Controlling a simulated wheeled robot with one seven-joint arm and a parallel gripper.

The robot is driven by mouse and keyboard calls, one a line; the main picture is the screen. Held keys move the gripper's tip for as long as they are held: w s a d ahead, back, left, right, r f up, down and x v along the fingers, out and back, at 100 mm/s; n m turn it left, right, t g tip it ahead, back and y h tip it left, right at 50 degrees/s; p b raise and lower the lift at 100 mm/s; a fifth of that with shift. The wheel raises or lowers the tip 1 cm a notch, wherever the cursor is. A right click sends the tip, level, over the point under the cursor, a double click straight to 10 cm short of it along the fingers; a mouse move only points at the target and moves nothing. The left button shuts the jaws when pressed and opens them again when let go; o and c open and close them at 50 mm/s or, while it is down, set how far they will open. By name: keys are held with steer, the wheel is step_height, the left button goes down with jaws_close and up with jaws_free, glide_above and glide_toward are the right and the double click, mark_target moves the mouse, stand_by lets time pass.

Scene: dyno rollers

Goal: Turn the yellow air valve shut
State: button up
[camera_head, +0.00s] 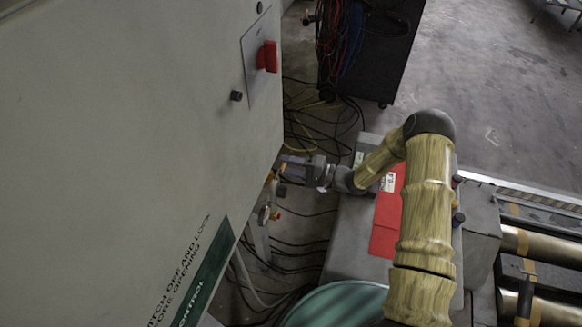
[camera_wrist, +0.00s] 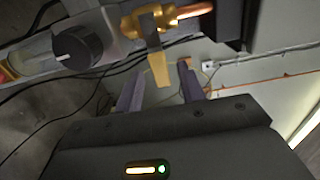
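The yellow air valve lever (camera_wrist: 158,68) hangs from a brass valve body (camera_wrist: 149,20) at the top middle of the wrist view. My gripper (camera_wrist: 161,75) is open, its two fingers apart. The lever's lower end shows between the fingertips in the picture; I cannot tell whether either finger touches it. In the head view my gripper (camera_head: 288,170) is at the right edge of the big grey cabinet, beside small brass and orange fittings. The lever is too small to make out clearly there.
A black knob (camera_wrist: 78,46) and a clear-bowled unit sit left of the valve, and a copper pipe (camera_wrist: 188,10) runs right. The grey cabinet (camera_head: 120,130) stands close left of my gripper, with a red switch (camera_head: 267,56). Loose cables (camera_head: 315,125) lie on the floor.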

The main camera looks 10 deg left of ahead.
steer(key=s+d+b, duration=0.2)
steer(key=s+d, duration=0.1)
steer(key=d, duration=1.4)
steer(key=shift+s, duration=0.2)
steer(key=w+d+r+n+t+h+p, duration=0.1)
steer(key=w+d+r+t+h+p, duration=0.15)
steer(key=r+h, duration=0.4)
steer(key=w+d+r+n+t+h+p, duration=0.1)
steer(key=w+d+r+t+h+p, duration=0.2)
steer(key=r+h, duration=0.35)
steer(key=s+r+g+h+p, duration=0.1)
steer(key=s+r, duration=0.4)
steer(key=s, duration=0.6)
steer(key=s+r+g+h+p, duration=0.1)
steer(key=s+r+g+h, duration=0.2)
steer(key=s, duration=0.8)
steer(key=shift+s+d+r+g+h+p, duration=0.15)
steer(key=shift+s+r+g+h+p, duration=0.2)
steer(key=shift+r+g, duration=0.65)
